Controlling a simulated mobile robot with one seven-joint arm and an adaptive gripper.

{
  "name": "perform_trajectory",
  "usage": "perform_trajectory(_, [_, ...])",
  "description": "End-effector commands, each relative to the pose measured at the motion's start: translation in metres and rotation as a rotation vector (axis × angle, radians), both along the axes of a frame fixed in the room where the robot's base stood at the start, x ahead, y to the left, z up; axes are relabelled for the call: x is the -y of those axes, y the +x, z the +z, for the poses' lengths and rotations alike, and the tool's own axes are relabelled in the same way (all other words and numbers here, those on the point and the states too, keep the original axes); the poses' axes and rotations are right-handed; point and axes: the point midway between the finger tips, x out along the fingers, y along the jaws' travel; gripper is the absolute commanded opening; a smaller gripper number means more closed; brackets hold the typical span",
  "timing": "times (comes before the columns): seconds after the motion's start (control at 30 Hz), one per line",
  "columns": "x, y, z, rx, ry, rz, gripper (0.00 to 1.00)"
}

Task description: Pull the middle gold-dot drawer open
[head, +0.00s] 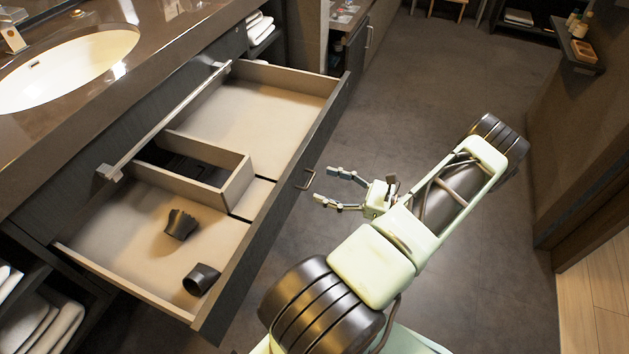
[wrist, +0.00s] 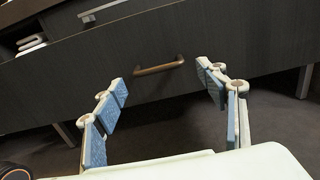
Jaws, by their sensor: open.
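A wide dark-fronted drawer (head: 275,217) stands pulled far out from under the sink counter in the head view. Its bow handle (head: 306,179) is on the middle of the front; the handle shows bronze in the wrist view (wrist: 158,69). I see no gold dot. My gripper (head: 328,184) is open and empty, just off the drawer front with its fingers towards the handle. In the wrist view the handle appears between the two blue-padded fingers (wrist: 161,82), beyond their tips and apparently not touched.
The drawer holds two black nozzle-like pieces (head: 180,224) (head: 201,279) and a divider around a cut-out. A metal rail (head: 165,118) runs above the drawer along the counter. White towels (head: 45,325) lie on a lower shelf. Open floor (head: 430,85) lies to the right.

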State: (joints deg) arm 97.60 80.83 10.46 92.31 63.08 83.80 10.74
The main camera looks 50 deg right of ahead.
Motion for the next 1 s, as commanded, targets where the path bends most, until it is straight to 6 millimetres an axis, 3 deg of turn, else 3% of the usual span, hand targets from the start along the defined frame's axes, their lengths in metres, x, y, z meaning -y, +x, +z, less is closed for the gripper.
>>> perform_trajectory(0.2, [0.016, -0.041, 0.000, -0.001, -0.003, -0.003, 0.66])
perform_trajectory(0.4, [0.023, -0.061, 0.000, -0.001, -0.001, -0.002, 0.66])
perform_trajectory(1.0, [0.024, -0.063, 0.000, -0.001, -0.001, -0.001, 0.66])
